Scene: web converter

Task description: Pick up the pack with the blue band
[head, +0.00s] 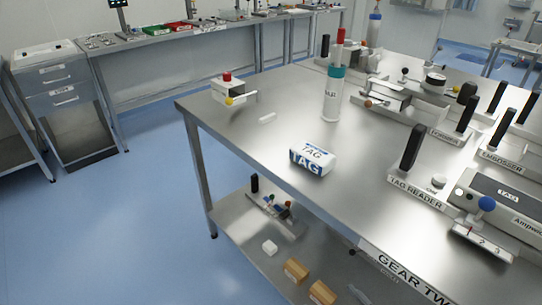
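A small white box-shaped pack with a blue band (311,160) lies on the steel table near its front left edge. It bears the word TAG on its top and on its front face, and it lies apart from the other things. Neither of my grippers shows in the head view.
The steel table (262,145) is bare around the pack. A white bottle with a teal collar (332,95) stands behind it. A tag reader (416,188) with a black handle is to the right. A small white device (228,92) sits at the far left corner.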

